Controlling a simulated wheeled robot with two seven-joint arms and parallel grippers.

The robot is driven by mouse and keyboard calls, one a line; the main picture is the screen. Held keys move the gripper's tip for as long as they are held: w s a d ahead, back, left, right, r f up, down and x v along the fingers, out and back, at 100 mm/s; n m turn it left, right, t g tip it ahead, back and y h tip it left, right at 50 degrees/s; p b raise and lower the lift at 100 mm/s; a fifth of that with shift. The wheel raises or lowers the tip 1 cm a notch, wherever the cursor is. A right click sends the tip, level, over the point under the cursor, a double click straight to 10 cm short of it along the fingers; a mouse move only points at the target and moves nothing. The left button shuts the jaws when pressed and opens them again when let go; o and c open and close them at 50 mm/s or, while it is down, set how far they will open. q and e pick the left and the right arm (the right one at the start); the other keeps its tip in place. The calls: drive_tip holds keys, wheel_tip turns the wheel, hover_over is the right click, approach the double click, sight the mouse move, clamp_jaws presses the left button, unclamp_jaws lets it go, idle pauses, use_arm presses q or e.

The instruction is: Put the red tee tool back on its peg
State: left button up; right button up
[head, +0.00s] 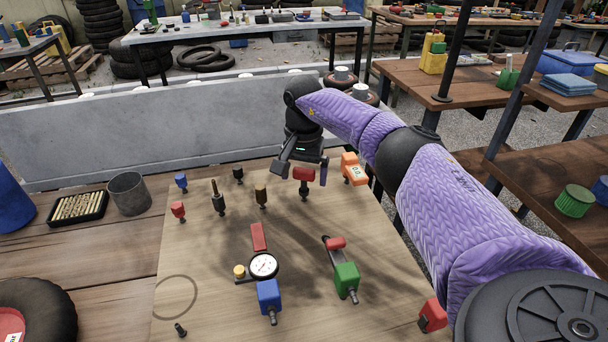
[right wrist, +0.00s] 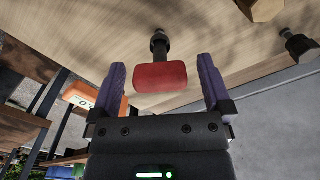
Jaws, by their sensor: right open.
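A red tee tool (head: 303,174) with a red crossbar and a dark stem stands at the far side of the wooden board (head: 215,255). My right gripper (head: 304,167) is open around its red bar. In the right wrist view, the red bar (right wrist: 160,77) lies between the two purple fingers of the right gripper (right wrist: 162,78), with a gap on both sides. Its dark stem meets the wooden surface. I cannot make out a separate peg. My left gripper is out of view.
An orange tool (head: 353,168) stands close right of the gripper. Black (head: 238,174) and yellow-brown (head: 261,194) tools stand to its left. A gauge (head: 263,265), blue block (head: 268,297) and green block (head: 346,279) lie nearer. A grey wall (head: 150,140) runs behind.

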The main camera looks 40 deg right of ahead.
sight(304, 170)
wheel_tip(304, 170, up, 8)
drive_tip(key=shift+r+p, duration=0.2)
drive_tip(key=shift+p, duration=1.05)
drive_tip(key=shift+r, duration=0.25)
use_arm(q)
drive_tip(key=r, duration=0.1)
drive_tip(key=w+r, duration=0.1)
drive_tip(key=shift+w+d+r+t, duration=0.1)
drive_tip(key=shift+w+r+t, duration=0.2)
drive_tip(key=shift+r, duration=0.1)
use_arm(e)
drive_tip(key=shift+f, duration=0.1)
